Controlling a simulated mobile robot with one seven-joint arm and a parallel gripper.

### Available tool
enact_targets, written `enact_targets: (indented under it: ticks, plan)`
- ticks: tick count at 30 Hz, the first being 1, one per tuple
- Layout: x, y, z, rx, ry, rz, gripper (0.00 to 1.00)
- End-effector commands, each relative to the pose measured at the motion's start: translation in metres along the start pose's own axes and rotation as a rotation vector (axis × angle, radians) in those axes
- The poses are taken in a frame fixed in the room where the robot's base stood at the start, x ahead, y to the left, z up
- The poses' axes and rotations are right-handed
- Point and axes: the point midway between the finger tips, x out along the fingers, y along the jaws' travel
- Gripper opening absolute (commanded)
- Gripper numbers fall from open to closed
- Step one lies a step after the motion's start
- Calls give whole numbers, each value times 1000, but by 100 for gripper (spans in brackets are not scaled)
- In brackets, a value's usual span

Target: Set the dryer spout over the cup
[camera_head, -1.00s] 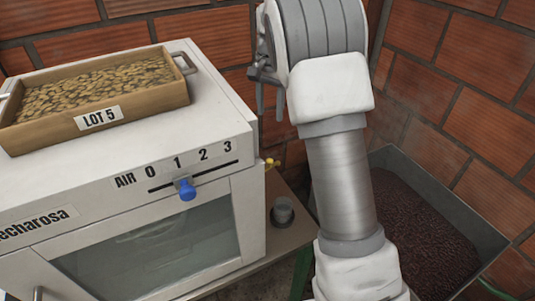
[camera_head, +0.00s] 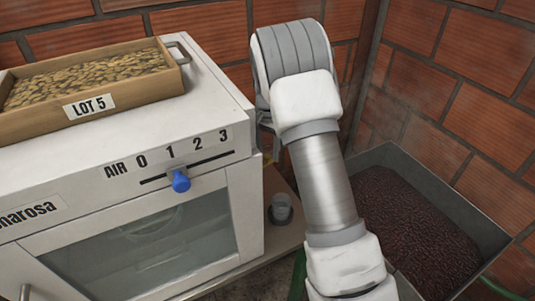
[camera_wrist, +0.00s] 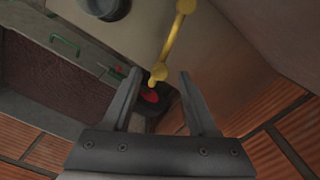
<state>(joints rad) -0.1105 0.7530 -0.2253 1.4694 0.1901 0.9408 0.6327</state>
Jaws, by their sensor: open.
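The cup (camera_head: 281,209) is small and grey and stands on the ledge beside the dryer (camera_head: 249,215). Its dark rim (camera_wrist: 105,8) is cut off at the top of the wrist view. The dryer spout (camera_wrist: 171,40) is a thin yellow pipe with a knob at its bend and a short end beyond it. That end points away from the cup. My gripper (camera_wrist: 159,74) is open, with the spout's knob between its fingertips in the picture; I cannot tell if they touch. In the head view the gripper is mostly hidden behind my arm and the dryer's corner.
A wooden tray marked LOT 5 (camera_head: 62,117) sits on the dryer. A blue slider knob (camera_head: 180,181) is on its front. A metal bin (camera_head: 487,225) of dark red beans stands at right. Brick walls (camera_head: 480,85) close in behind. A red part (camera_wrist: 149,95) shows below the spout.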

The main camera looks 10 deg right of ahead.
Motion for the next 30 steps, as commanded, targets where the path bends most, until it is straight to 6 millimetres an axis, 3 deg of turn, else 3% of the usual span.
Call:
enact_targets:
  ticks: [4,13,23,30]
  plan:
    - [10,0,0,0,0,0,59]
    - [12,0,0,0,0,-1,59]
    - [12,0,0,0,0,-1,0]
    - [12,0,0,0,0,-1,0]
